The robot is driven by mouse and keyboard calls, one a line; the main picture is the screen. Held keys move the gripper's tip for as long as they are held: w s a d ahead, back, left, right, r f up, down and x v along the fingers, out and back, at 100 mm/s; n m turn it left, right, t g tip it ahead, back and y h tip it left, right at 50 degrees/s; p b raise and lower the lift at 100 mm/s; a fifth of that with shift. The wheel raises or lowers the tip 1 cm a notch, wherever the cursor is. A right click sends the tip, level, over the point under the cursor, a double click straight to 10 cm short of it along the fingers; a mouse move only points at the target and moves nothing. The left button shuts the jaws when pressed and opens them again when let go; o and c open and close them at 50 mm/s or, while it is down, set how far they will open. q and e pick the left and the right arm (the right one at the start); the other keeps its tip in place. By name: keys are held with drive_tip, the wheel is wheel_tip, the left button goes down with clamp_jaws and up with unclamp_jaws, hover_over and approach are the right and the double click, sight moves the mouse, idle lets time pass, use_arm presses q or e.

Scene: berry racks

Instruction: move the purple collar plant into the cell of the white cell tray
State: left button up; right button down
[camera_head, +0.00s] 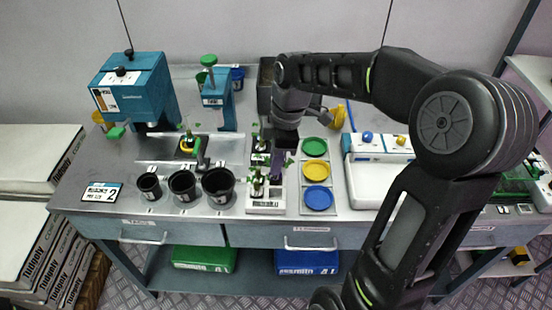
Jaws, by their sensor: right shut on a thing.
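My right gripper (281,151) points down over the white cell tray (266,208). It is shut on the purple collar plant (278,162), whose purple collar and some green leaves show just below the jaws. The plant is at the right side of the tray; whether its base sits in a cell or hangs just above one I cannot tell. Another small plant (257,182) stands in the front left part of the tray, and more leaves show farther back. The gripper and plants hide part of the cells. My left gripper is not in view.
Three black pots (182,185) stand left of the tray. A panel with a green, a yellow (315,172) and a blue dish lies just right. A blue machine (133,90) and a blue stand (219,101) are at the back left. A white-topped case (370,180) lies farther right.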

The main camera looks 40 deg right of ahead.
sight(276, 179)
drive_tip(key=shift+f+b, duration=2.25)
drive_tip(key=shift+f, duration=1.05)
drive_tip(key=c, duration=1.4)
unclamp_jaws()
drive_tip(key=shift+r, duration=0.1)
wheel_tip(276, 179, up, 9)
drive_tip(key=p, duration=0.7)
